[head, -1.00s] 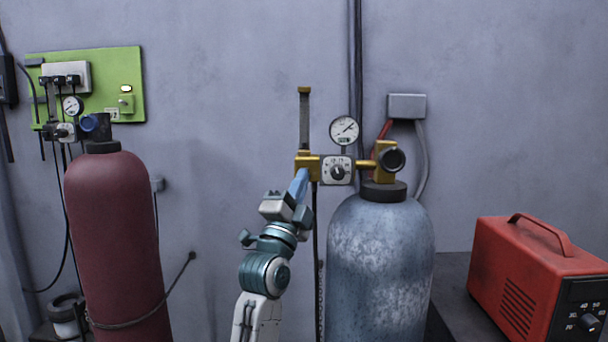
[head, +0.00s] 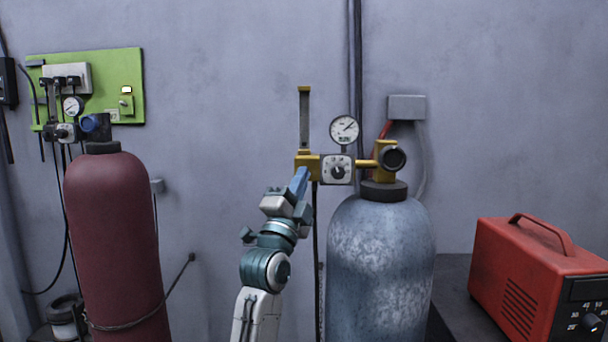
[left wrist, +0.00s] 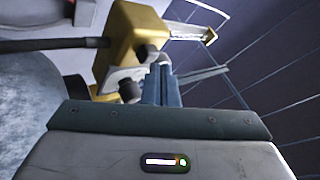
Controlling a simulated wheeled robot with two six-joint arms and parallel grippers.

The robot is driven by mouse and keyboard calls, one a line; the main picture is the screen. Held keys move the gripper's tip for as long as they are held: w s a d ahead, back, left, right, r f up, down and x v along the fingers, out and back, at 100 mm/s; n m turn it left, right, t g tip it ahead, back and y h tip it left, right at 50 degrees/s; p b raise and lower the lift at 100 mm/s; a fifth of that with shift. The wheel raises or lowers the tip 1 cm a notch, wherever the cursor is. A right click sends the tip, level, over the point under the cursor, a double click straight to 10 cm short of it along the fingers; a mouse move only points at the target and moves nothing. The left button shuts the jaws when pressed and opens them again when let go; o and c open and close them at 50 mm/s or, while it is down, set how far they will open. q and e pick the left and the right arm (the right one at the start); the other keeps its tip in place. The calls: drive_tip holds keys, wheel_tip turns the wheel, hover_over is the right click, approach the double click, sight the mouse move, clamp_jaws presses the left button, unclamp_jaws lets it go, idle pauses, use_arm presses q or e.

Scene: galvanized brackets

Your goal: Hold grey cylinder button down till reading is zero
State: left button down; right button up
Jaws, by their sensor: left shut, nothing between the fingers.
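The grey cylinder (head: 380,265) stands upright right of centre. A brass regulator (head: 308,165) with a white dial plate (head: 338,169) sits at its top. The round gauge (head: 344,129) above has its needle toward the upper right; its figures are too small to read. My left gripper (head: 304,174) is shut and empty, its tips at the lower front of the brass block. In the left wrist view the shut fingers (left wrist: 161,80) overlap the brass block (left wrist: 135,38), beside a dark round knob (left wrist: 130,91). I cannot tell whether they touch or press a button. My right gripper is out of view.
A dark red cylinder (head: 115,235) with its own gauge (head: 72,106) stands at left before a green panel (head: 127,70). A red machine (head: 530,270) sits at right. A grey wall box (head: 406,107) and hoses are behind the grey cylinder.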

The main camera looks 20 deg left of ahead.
use_arm(q)
drive_tip(key=shift+w+a+b, duration=0.1)
drive_tip(key=shift+w+b, duration=0.2)
drive_tip(key=shift+w, duration=0.05)
idle(0.3)
idle(1.1)
drive_tip(key=shift+s, duration=0.15)
drive_tip(key=shift+s+d, duration=0.25)
drive_tip(key=shift+s, duration=0.45)
drive_tip(key=shift+s, duration=0.1)
drive_tip(key=shift+s+d+b, duration=0.15)
drive_tip(key=shift+s+d, duration=0.1)
drive_tip(key=shift+s, duration=0.5)
drive_tip(key=shift+s+d+b, duration=0.2)
drive_tip(key=shift+s, duration=0.6)
drive_tip(key=shift+s+d+b, duration=0.15)
drive_tip(key=shift+s+d, duration=0.1)
drive_tip(key=shift+s, duration=0.5)
